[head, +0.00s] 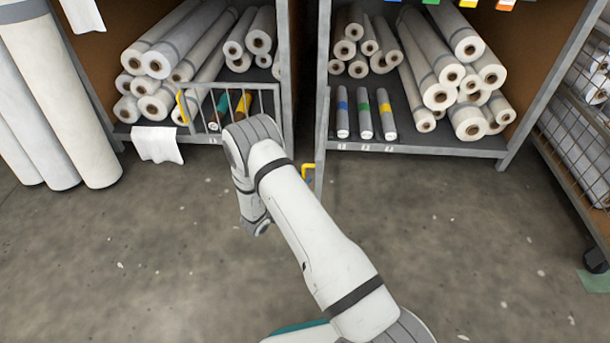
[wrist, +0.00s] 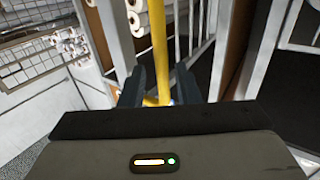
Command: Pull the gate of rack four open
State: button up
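The gate (head: 322,140) of the right-hand rack stands swung out, almost edge-on in the head view. Its yellow handle (head: 308,168) shows just right of my arm. In the wrist view a yellow handle bar (wrist: 160,50) runs down between the two dark fingers of my gripper (wrist: 158,85). The fingers are apart, with a gap visible beside the bar, so the gripper looks open around it. In the head view my gripper is hidden behind my arm. I cannot read any rack number.
The left rack (head: 287,75) has a barred gate (head: 262,100) across its lower front, with its own yellow handle (head: 182,107). Large upright rolls (head: 60,100) stand at far left. A mesh cart (head: 575,150) stands at right. The floor in front is clear.

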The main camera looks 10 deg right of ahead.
jog(key=p+v, duration=0.1)
jog(key=v, duration=0.4)
jog(key=shift+s+a, duration=0.15)
jog(key=shift+r, duration=0.1)
jog(key=w+a+r+n+y+p, duration=0.1)
jog(key=w+r+y+p, duration=0.3)
jog(key=r, duration=0.6)
jog(key=w+a+r+n+y+p, duration=0.1)
jog(key=r+y+p, duration=0.3)
jog(key=r, duration=0.6)
jog(key=w+a+r+n+y+p, duration=0.1)
jog(key=w+a+r+y+p, duration=0.1)
jog(key=r+p, duration=0.6)
jog(key=s+r+n+g+y+p, duration=0.1)
jog(key=s+r+n+y+p, duration=0.2)
jog(key=r, duration=0.6)
jog(key=s+r+g+y+p, duration=0.15)
jog(key=s+r, duration=0.25)
jog(key=r, duration=0.6)
jog(key=s+d+r+n+g+p, duration=0.2)
jog(key=s+r+p, duration=0.5)
jog(key=s, duration=0.8)
jog(key=s+d+r+n+g+p, duration=0.2)
jog(key=s+d+r+g+p, duration=0.2)
jog(key=s+r, duration=0.8)
jog(key=s+d+p, duration=0.2)
jog(key=s, duration=0.1)
jog(key=shift+s+d+r+p, duration=0.2)
jog(key=shift+d+p, duration=0.1)
jog(key=shift+p, duration=0.1)
